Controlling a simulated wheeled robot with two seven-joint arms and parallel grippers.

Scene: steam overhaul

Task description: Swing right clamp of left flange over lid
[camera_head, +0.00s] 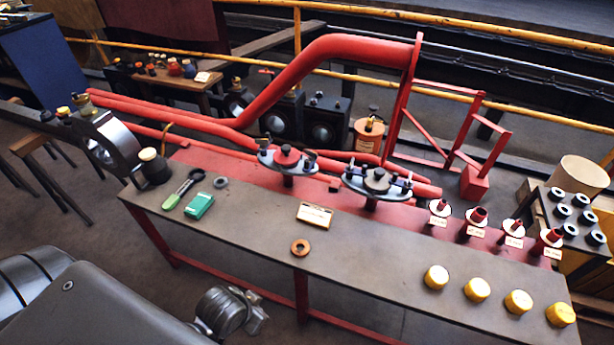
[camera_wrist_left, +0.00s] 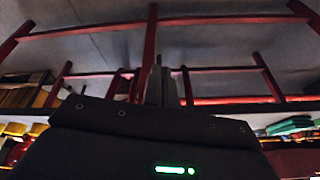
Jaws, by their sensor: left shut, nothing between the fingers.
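The left flange (camera_head: 270,163) stands on a short red post at the back of the bench, with a red piece in its middle. Its right clamp (camera_head: 310,158) is a small dark part at the right rim; whether it lies over the lid is too small to tell. A second flange (camera_head: 352,183) stands to its right, with a dark middle piece and clamps at its sides. My left gripper (camera_wrist_left: 158,88) shows in the left wrist view, its narrow fingers together and empty, away from the flanges. My right gripper is in neither view.
The bench (camera_head: 255,228) carries a copper ring (camera_head: 300,248), a label card (camera_head: 314,215), a green box (camera_head: 199,205), yellow caps (camera_head: 477,289) and several red fittings (camera_head: 475,221). A large red pipe (camera_head: 300,85) rises behind the flanges. The bench's middle front is mostly clear.

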